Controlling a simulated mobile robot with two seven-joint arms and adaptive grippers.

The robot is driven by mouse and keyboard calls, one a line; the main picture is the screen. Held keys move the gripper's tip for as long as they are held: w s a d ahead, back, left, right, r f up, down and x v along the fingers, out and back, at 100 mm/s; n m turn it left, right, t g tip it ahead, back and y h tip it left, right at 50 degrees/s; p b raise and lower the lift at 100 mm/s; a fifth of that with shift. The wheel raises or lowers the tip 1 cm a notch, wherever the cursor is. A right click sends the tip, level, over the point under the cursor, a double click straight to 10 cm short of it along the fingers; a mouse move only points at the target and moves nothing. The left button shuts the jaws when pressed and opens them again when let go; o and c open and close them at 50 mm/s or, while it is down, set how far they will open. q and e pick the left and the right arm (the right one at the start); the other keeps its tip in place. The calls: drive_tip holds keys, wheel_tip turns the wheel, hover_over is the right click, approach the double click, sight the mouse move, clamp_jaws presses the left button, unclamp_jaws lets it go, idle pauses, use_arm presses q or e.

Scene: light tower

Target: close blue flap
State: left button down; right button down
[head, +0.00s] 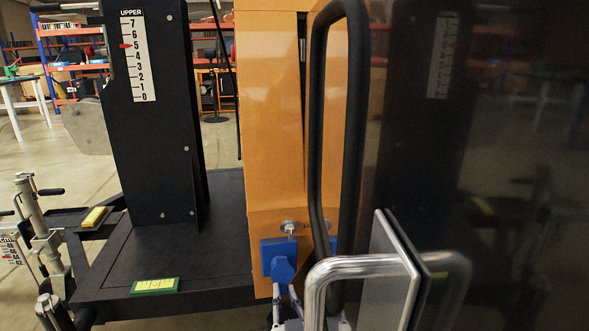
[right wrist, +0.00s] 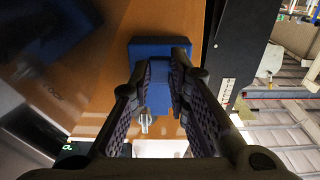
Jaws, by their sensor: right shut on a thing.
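The blue flap (head: 283,267) is low on the orange panel, below a silver key-like knob (head: 290,228). My right gripper (head: 287,297) is at its lower part, partly hidden behind a silver handle. In the right wrist view, the two dark textured fingers of my right gripper (right wrist: 160,78) are on either side of the blue flap (right wrist: 158,58) and shut on it. The flap's exact angle is hard to tell. My left gripper is not in view.
The orange panel (head: 269,105) stands beside a black post with a number scale (head: 137,55). A tall black handle (head: 356,120) and a silver handle (head: 350,267) are close in front. A glossy dark panel (head: 480,150) fills the right. A yellow-green level (head: 155,286) lies on the black platform.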

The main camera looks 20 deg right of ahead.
drive_tip(key=c, duration=1.5)
unclamp_jaws()
drive_tip(key=shift+f, duration=0.25)
drive_tip(key=shift+s, duration=0.1)
